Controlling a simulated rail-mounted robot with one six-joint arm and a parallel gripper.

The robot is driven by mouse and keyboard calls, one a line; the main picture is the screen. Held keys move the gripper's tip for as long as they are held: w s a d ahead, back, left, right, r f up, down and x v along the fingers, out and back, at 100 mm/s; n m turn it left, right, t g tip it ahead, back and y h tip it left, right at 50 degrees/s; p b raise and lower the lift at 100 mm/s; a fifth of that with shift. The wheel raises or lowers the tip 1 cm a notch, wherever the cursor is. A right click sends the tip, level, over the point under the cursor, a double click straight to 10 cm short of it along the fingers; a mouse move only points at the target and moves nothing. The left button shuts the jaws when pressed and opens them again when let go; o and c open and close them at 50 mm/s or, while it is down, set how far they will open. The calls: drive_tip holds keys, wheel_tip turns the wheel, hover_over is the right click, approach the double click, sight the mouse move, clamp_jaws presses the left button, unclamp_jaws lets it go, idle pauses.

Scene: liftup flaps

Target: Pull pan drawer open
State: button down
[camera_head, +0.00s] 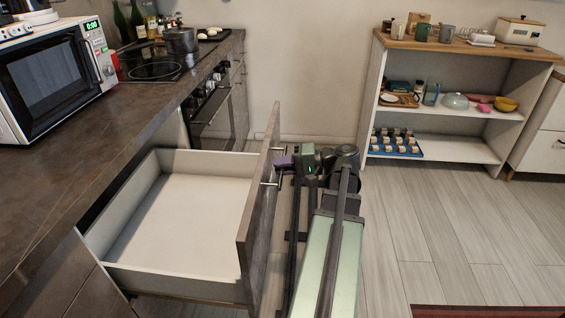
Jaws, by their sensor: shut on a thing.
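The pan drawer (180,205) stands pulled well out from under the dark counter, and its white inside is empty. Its dark front panel (258,215) faces right, toward my arm. A metal bar handle (267,184) sits on the outer side of that panel, partly hidden by the panel's edge. My gripper (281,163) is at the outer side of the front panel, shut on the handle near its far end. The fingertips are small in the picture and partly covered by the gripper's own body.
A microwave (48,78) stands on the counter (80,175). A pot (180,40) sits on the hob (150,68), with an oven (212,108) below. A shelf unit (440,142) stands at the back right.

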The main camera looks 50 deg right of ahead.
drive_tip(key=shift+s+d, duration=0.2)
drive_tip(key=shift+s, duration=0.1)
drive_tip(key=c, duration=1.2)
unclamp_jaws()
drive_tip(key=p+v, duration=0.2)
drive_tip(key=v, duration=0.8)
drive_tip(key=shift+s+d, duration=0.25)
drive_tip(key=shift+s, duration=0.05)
drive_tip(key=shift+r, duration=0.1)
